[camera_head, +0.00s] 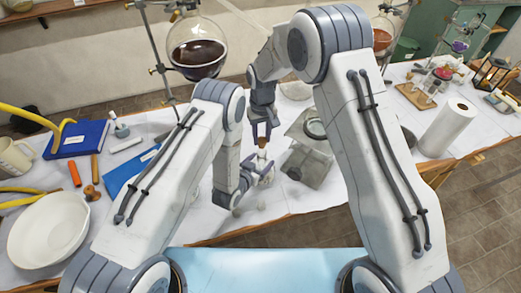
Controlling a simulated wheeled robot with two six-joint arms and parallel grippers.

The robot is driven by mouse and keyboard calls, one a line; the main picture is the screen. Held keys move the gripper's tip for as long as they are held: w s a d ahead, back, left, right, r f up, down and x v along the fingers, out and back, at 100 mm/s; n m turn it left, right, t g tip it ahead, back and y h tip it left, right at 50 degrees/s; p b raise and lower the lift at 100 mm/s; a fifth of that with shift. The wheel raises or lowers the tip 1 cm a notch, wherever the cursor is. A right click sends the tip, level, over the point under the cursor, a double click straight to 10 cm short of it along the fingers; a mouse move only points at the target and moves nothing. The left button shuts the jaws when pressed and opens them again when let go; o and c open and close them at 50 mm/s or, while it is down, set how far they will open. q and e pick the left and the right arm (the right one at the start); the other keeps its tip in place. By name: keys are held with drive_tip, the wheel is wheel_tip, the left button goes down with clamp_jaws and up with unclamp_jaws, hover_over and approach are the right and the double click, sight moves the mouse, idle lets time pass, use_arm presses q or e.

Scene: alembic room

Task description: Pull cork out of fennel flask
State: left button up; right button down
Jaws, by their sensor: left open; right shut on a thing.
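My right gripper (262,138) reaches down from above over the middle of the table and is shut on a small brown cork (262,143). A small clear glass flask (263,165) shows just below the cork, partly hidden by my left gripper. I cannot tell whether the cork still sits in its neck, and no label is readable. My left gripper (258,177) is low beside the flask, open, with its fingers partly hidden by the arm.
A grey metal stand (308,165) is close on the right. A white bowl (47,229), blue book (77,138) and orange stick (74,174) lie left. A round flask of dark liquid (197,50) hangs behind. A paper roll (447,128) stands right.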

wheel_tip(320, 180, down, 3)
drive_tip(key=b, duration=0.2)
drive_tip(key=shift+r+b, duration=0.15)
drive_tip(key=shift+b, duration=0.15)
drive_tip(key=shift+r, duration=0.15)
drive_tip(key=shift+r+p, duration=1.5)
drive_tip(key=shift+r, duration=0.4)
use_arm(q)
drive_tip(key=w+r+v, duration=0.1)
drive_tip(key=r+v, duration=0.1)
drive_tip(key=v, duration=1.1)
drive_tip(key=shift+d+r, duration=0.25)
drive_tip(key=shift+r, duration=0.05)
use_arm(e)
drive_tip(key=shift+f, duration=0.1)
